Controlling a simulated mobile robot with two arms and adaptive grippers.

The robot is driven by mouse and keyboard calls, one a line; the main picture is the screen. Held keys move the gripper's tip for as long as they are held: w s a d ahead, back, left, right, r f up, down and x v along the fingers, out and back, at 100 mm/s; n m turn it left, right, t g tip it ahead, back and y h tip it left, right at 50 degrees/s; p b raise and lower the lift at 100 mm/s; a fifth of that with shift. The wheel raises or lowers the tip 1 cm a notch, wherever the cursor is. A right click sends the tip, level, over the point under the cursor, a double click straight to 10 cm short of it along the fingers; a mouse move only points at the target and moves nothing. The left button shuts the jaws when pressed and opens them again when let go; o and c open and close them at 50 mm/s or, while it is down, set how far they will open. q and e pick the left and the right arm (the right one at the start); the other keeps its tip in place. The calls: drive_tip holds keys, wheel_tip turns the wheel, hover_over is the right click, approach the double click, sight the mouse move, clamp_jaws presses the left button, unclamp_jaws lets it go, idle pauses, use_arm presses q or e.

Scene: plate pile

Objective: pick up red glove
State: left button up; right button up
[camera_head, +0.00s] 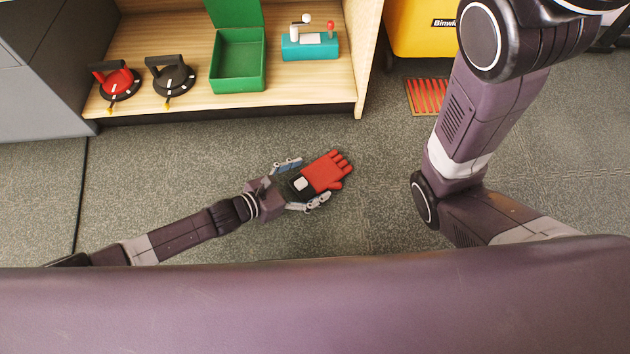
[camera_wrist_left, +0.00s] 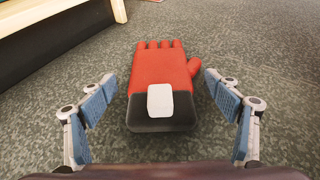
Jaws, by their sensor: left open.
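The red glove (camera_head: 325,173) has a dark cuff with a white patch and lies on the grey floor in the head view. In the left wrist view the glove (camera_wrist_left: 160,78) lies with its fingers pointing away and its cuff toward me. My left gripper (camera_head: 304,183) is open, with its blue-padded fingers on either side of the cuff. In the left wrist view the left gripper (camera_wrist_left: 160,120) shows a gap between each finger and the glove. My right arm shows at the right of the head view, but its gripper is out of view.
A wooden shelf (camera_head: 290,96) stands behind the glove. A yellow bin (camera_head: 420,30) and a red grate (camera_head: 428,97) are at the back right. Floor around the glove is clear.

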use_arm(q)
drive_tip(key=shift+b+x, duration=0.3)
drive_tip(key=shift+x, duration=0.5)
drive_tip(key=c, duration=1.2)
drive_tip(key=shift+c, duration=0.6)
drive_tip(key=shift+r, duration=0.15)
